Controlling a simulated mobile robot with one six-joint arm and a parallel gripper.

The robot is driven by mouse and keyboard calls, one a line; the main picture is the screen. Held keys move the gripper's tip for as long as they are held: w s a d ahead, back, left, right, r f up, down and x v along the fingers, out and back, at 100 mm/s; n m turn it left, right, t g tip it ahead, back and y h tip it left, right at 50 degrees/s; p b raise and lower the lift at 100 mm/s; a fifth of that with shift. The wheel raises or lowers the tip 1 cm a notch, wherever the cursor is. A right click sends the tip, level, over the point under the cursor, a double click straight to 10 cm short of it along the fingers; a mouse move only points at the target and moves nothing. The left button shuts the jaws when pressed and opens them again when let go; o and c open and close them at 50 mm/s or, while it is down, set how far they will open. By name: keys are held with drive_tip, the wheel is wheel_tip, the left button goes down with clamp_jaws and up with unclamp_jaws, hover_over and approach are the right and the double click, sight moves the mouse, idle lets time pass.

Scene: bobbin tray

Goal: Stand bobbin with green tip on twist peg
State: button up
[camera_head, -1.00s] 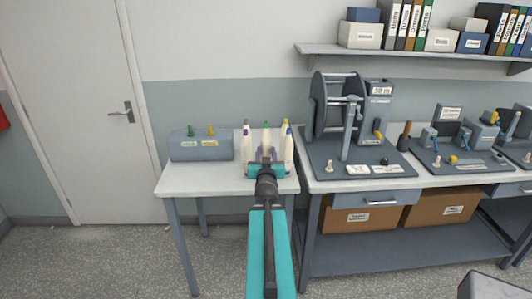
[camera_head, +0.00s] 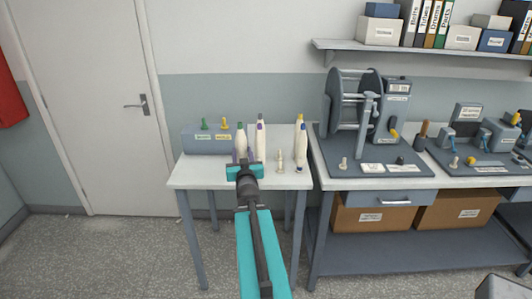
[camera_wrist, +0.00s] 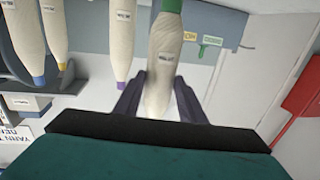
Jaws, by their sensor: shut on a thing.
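The bobbin with the green tip (camera_head: 241,138) is cream-white and roughly upright, at the left of the other bobbins. My gripper (camera_head: 243,163) is shut on its lower part. In the wrist view the bobbin (camera_wrist: 164,50) hangs between the two dark fingers (camera_wrist: 156,102), its green end at the top edge of the picture. A bare cream peg (camera_head: 280,162) stands on the small table among the bobbins. Two more pegs stand on machine bases to the right, one by the large winder (camera_head: 343,164), one farther right (camera_head: 454,163). I cannot read which is the twist peg.
Bobbins with purple (camera_head: 261,143) and yellow (camera_head: 299,130) tips and a blue-tipped one (camera_head: 302,148) stand close by on the small table (camera_head: 200,178). A grey box (camera_head: 192,141) with green and yellow knobs is behind left. The winder (camera_head: 352,110) rises on the right bench.

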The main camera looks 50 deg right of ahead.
drive_tip(key=w+a+n+t+y+b, duration=0.1)
drive_tip(key=w+a+n+t+y, duration=0.2)
drive_tip(key=w+a, duration=0.5)
drive_tip(key=w+a+n+t+y+b, duration=0.1)
drive_tip(key=w+a+n+y, duration=0.3)
drive_tip(key=a, duration=0.7)
drive_tip(key=w+a+n+t+y, duration=0.15)
drive_tip(key=w+a+y, duration=0.35)
drive_tip(key=a, duration=0.5)
drive_tip(key=a+f+n+g+y+b, duration=0.1)
drive_tip(key=a+f+n+y, duration=0.2)
drive_tip(key=a, duration=0.5)
drive_tip(key=a+f+n+g+y, duration=0.1)
drive_tip(key=a+f+n+y, duration=0.15)
drive_tip(key=a+y, duration=0.35)
drive_tip(key=s+a+f+n+g+y, duration=0.4)
drive_tip(key=s+a+n+g+y, duration=0.1)
drive_tip(key=a, duration=0.7)
drive_tip(key=s+n+y, duration=0.1)
drive_tip(key=s, duration=0.1)
drive_tip(key=shift+s+g+y, duration=0.35)
drive_tip(key=shift+y, duration=0.05)
drive_tip(key=shift+f, duration=0.1)
